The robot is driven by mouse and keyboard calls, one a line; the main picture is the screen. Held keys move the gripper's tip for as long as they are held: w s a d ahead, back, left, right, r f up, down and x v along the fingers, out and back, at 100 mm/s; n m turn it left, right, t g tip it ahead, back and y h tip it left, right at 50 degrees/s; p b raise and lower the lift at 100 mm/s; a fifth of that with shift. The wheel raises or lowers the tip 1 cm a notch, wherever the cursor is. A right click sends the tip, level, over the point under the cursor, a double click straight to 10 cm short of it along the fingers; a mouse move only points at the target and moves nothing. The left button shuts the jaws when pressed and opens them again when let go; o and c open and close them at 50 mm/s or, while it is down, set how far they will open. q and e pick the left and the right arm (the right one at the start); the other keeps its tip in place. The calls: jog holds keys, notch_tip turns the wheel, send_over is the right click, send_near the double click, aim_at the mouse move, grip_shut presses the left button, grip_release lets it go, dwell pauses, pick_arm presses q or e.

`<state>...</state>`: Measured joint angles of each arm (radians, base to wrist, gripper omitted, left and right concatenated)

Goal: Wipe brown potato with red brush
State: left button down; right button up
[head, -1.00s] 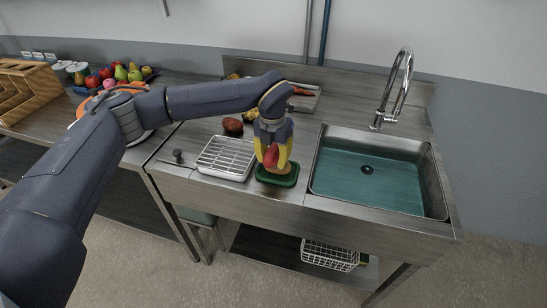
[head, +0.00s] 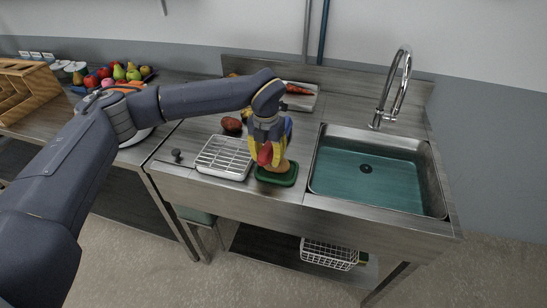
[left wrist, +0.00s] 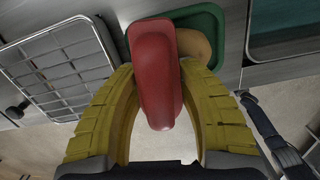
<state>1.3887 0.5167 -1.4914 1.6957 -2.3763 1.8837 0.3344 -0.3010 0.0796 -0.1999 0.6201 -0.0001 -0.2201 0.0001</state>
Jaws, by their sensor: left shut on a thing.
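My left gripper (head: 265,154) has yellow fingers and is shut on the red brush (head: 265,155). The brush also shows between the fingers in the left wrist view (left wrist: 155,75). A light brown potato (head: 281,166) lies on a small green tray (head: 277,179) at the counter's front, left of the sink. The brush is at the potato's left side, and I cannot tell whether they touch. In the left wrist view the potato (left wrist: 196,44) is partly hidden behind the brush and a finger.
A wire rack on a white tray (head: 223,157) stands just left of the green tray. A reddish-brown potato (head: 231,125) lies behind the rack. The sink (head: 375,175) with its tall faucet (head: 392,90) is on the right. A tray of carrots (head: 301,97) stands behind.

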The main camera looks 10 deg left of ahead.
aim_at(285, 164)
pick_arm(q)
jog(key=shift+s+d+f, duration=0.1)
jog(key=shift+s+d, duration=0.05)
jog(key=shift+d, duration=1.2)
jog(key=shift+s+d+f, duration=0.1)
jog(key=shift+s+d, duration=0.05)
jog(key=shift+d, duration=1.2)
jog(key=shift+w+a+r, duration=0.1)
jog(key=shift+w+a, duration=0.05)
jog(key=shift+a, duration=1.25)
jog(key=shift+w+a+r, duration=0.1)
jog(key=shift+w+a, duration=0.05)
jog(key=shift+a, duration=1.2)
jog(key=shift+r, duration=4.15)
